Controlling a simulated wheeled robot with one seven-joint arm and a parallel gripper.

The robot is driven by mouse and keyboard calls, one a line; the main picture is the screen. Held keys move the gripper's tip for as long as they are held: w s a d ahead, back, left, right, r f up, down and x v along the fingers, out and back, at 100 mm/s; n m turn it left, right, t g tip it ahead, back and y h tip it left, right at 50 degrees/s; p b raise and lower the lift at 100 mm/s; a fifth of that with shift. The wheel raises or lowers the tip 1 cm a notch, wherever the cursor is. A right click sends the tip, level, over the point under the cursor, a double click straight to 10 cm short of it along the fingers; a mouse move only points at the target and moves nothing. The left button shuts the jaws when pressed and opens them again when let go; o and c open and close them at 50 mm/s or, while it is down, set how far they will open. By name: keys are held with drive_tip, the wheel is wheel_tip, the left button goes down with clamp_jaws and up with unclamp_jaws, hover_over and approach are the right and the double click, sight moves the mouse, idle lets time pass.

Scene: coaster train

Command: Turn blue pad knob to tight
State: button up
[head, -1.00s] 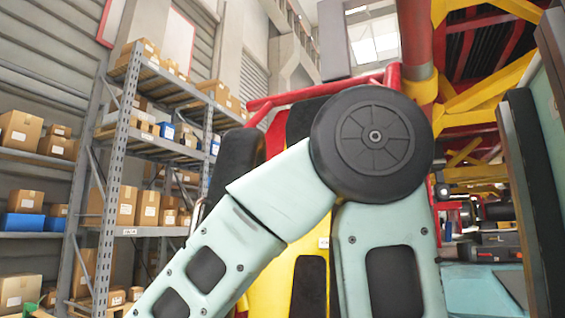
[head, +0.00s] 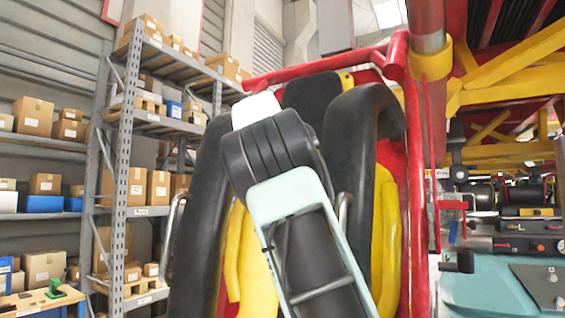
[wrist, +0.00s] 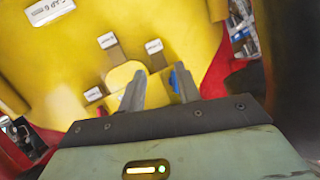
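In the wrist view, my gripper (wrist: 157,82) is open, its two grey fingers apart in front of a yellow panel (wrist: 75,60). A small blue part (wrist: 174,83), which looks like the blue pad knob, shows at the inner side of the right finger. The finger partly hides it; I cannot tell whether they touch or how the knob is turned. Several small white labels on brackets, one of them a label (wrist: 107,41), sit on the panel around the fingers. In the head view, my arm covers part of the coaster seat (head: 257,270), and neither gripper nor knob shows.
The seat has black padded restraints (head: 352,150), metal side handles and a red frame (head: 411,180). Shelving (head: 120,165) with cardboard boxes stands at left. Yellow beams (head: 505,80) and a teal surface (head: 490,295) with equipment are at right.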

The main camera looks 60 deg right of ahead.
drive_tip(key=s+a+r+m+h, duration=0.1)
drive_tip(key=a+r+h, duration=0.15)
drive_tip(key=r, duration=0.65)
drive_tip(key=f+p+x, duration=0.1)
drive_tip(key=p+x, duration=0.7)
drive_tip(key=x, duration=0.8)
drive_tip(key=shift+d+f, duration=0.15)
clamp_jaws()
